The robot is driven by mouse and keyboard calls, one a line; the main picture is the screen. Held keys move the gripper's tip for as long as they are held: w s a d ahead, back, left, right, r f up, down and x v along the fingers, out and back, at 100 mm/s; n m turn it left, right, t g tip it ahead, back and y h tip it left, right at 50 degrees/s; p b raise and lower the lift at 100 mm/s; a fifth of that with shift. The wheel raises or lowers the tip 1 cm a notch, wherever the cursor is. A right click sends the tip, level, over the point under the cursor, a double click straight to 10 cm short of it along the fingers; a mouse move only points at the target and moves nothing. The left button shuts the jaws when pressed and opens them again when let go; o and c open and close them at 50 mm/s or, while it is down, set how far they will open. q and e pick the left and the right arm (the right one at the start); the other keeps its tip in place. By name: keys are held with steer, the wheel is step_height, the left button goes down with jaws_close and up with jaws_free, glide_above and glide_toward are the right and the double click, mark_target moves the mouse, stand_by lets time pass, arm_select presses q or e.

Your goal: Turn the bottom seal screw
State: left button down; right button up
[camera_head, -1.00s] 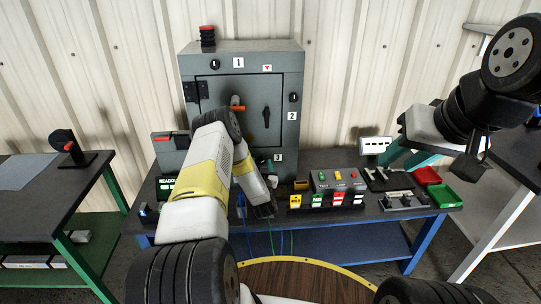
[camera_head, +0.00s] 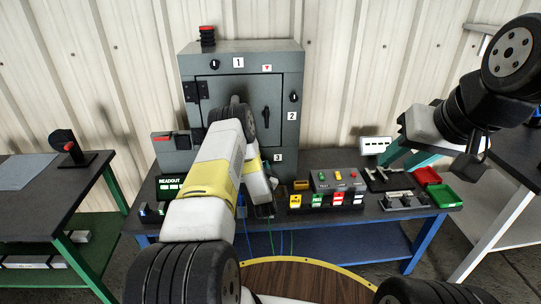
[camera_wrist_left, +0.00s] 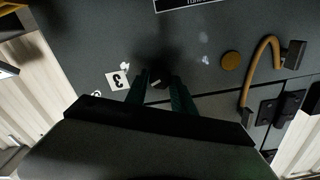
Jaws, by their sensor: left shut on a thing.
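The label 3 (camera_head: 278,157) marks the bottom seal screw; my left arm hides that screw in the head view. In the left wrist view, my left gripper (camera_wrist_left: 160,84) has its two dark green fingers closed on the screw, a small dark part beside the label 3 (camera_wrist_left: 118,80). The fingers and shadow mostly cover it, so its turn angle cannot be read. My right gripper (camera_head: 396,158) is open and empty above the bench's right side.
A readout box (camera_head: 172,183) stands left of my left arm. A button panel (camera_head: 338,180), coloured blocks, a red bin (camera_head: 427,175) and a green bin (camera_head: 445,195) lie to the right. A curved orange handle (camera_wrist_left: 262,65) shows in the left wrist view.

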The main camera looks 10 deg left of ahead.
arm_select(q)
steer(key=shift+d+m, duration=0.1)
steer(key=shift+m, duration=3.8)
steer(key=shift+f, duration=0.1)
steer(key=c, duration=1.1)
jaws_free()
steer(key=shift+o, duration=0.2)
steer(key=v, duration=0.8)
